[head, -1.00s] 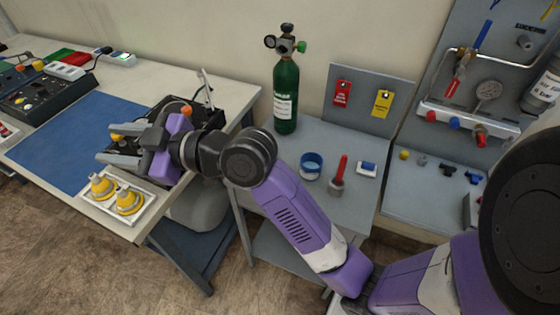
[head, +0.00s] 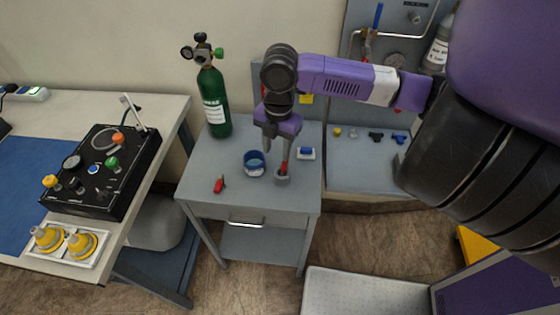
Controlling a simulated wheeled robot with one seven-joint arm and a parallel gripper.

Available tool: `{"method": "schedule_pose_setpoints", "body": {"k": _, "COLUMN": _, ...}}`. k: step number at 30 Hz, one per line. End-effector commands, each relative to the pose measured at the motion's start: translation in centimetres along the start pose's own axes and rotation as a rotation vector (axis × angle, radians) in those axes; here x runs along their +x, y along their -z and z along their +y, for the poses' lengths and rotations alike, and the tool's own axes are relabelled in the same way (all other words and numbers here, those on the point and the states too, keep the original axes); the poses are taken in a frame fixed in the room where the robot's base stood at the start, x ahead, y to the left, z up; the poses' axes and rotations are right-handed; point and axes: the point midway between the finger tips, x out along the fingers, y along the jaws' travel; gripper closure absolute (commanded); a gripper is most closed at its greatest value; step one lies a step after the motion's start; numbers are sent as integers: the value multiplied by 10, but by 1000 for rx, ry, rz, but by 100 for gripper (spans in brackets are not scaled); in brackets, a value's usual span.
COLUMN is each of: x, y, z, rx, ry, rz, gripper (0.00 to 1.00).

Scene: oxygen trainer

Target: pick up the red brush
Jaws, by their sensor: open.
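The red brush (head: 284,168) stands upright with its red handle up in a small grey holder (head: 282,179) on the small grey table. My gripper (head: 278,151) points down from above at the brush, its two fingers apart. The upper part of the handle shows close to the right-hand finger. I cannot tell whether a finger touches it or whether the handle lies between the fingers. The gripper is open, with nothing held.
A blue cup (head: 255,163) stands just left of the holder, and a blue-and-white block (head: 306,153) lies to its right. A small red item (head: 219,184) lies at the table's left. A green cylinder (head: 214,103) stands at the back left.

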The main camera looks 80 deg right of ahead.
Motion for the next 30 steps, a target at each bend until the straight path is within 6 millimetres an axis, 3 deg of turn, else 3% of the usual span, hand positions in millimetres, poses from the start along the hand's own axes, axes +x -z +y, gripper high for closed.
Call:
{"method": "schedule_pose_setpoints", "body": {"k": 3, "x": 0, "y": -11, "z": -13, "rx": 2, "ry": 35, "rz": -16, "gripper": 59}}
{"method": "schedule_pose_setpoints", "body": {"k": 8, "x": 7, "y": -11, "z": -14, "rx": 3, "ry": 38, "rz": -15, "gripper": 59}}
{"method": "schedule_pose_setpoints", "body": {"k": 17, "x": 36, "y": -11, "z": -14, "rx": 4, "ry": 36, "rz": -13, "gripper": 59}}
{"method": "schedule_pose_setpoints", "body": {"k": 24, "x": 70, "y": -11, "z": -14, "rx": 4, "ry": 36, "rz": -13, "gripper": 59}}
{"method": "schedule_pose_setpoints", "body": {"k": 30, "x": 78, "y": -12, "z": -14, "rx": 1, "ry": 33, "rz": -15, "gripper": 59}}
